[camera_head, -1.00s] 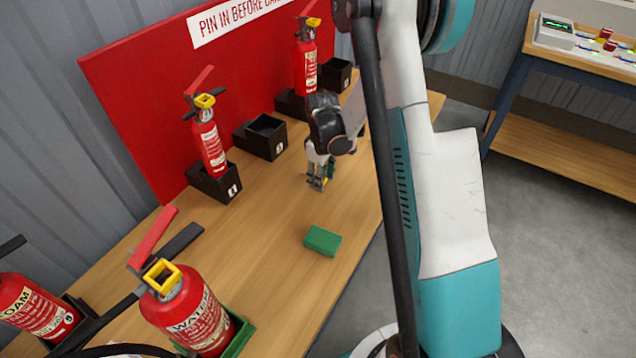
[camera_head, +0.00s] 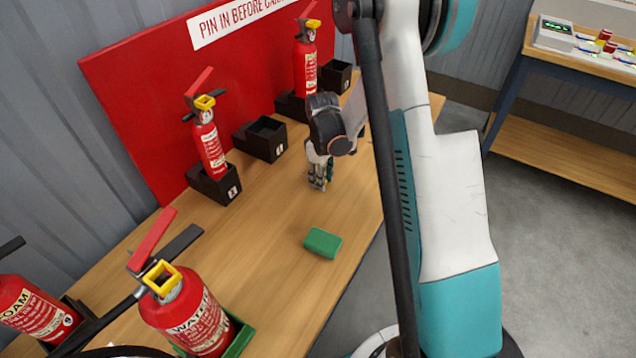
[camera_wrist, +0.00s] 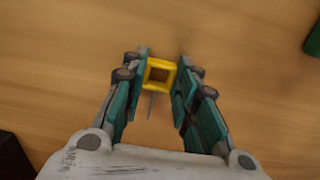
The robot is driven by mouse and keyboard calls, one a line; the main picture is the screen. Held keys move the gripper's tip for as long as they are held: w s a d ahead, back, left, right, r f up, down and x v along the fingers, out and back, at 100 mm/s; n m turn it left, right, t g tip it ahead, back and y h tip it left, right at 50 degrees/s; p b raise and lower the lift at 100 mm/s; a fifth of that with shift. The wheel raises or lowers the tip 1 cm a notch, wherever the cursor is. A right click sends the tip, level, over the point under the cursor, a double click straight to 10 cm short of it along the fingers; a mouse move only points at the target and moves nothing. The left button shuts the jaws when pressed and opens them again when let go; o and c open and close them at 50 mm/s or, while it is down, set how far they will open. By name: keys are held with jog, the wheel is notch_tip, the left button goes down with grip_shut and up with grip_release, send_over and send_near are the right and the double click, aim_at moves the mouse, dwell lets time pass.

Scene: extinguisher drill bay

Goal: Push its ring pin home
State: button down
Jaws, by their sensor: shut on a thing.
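My gripper (camera_head: 318,186) is over the bare wood on the right of the bench. In the wrist view, my gripper (camera_wrist: 160,85) is shut on the ring pin (camera_wrist: 160,63), a yellow square ring with a thin grey pin. The ring sits between the fingertips; in the head view the fingers hide it. The water extinguisher (camera_head: 185,315), red with a yellow square ring at its neck, stands in a green tray (camera_head: 242,338) at the front. The foam extinguisher (camera_head: 35,305) is at the lower left, its top partly out of view.
Two red extinguishers (camera_head: 210,150) (camera_head: 305,70) with yellow rings stand in black holders by the red board (camera_head: 140,100). An empty black holder (camera_head: 262,138) is between them. A green block (camera_head: 322,242) lies on the wooden bench (camera_head: 270,285), which is otherwise clear nearby.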

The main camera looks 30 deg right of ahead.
jog(key=shift+r+p, duration=0.65)
jog(key=shift+r, duration=0.75)
